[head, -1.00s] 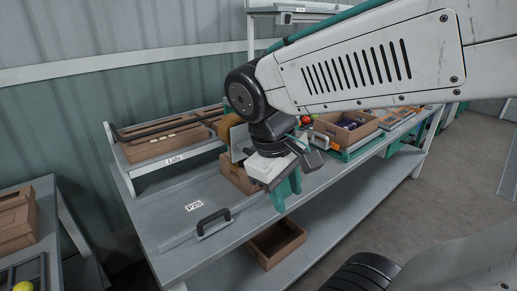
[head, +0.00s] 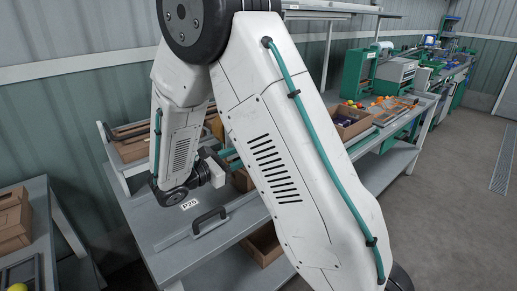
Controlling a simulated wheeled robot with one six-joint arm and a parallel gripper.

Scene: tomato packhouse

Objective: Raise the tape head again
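I cannot single out the tape head for certain. A flat grey bar with a black handle (head: 210,218) lies low along the front of the grey bench (head: 160,238). A tan piece (head: 216,124) shows behind my arm, partly covered. My gripper (head: 231,158) is above the bench, behind the handle, and points to the right. Its green fingers are partly hidden by my large arm link, so their opening and anything between them do not show. My gripper appears apart from the black handle.
A Lids rack with cardboard (head: 133,150) stands at the bench's back left. An open carton (head: 352,122) is farther right. Another carton (head: 263,245) sits on the lower shelf. A side table with brown boxes (head: 12,222) is at left. Floor at right is clear.

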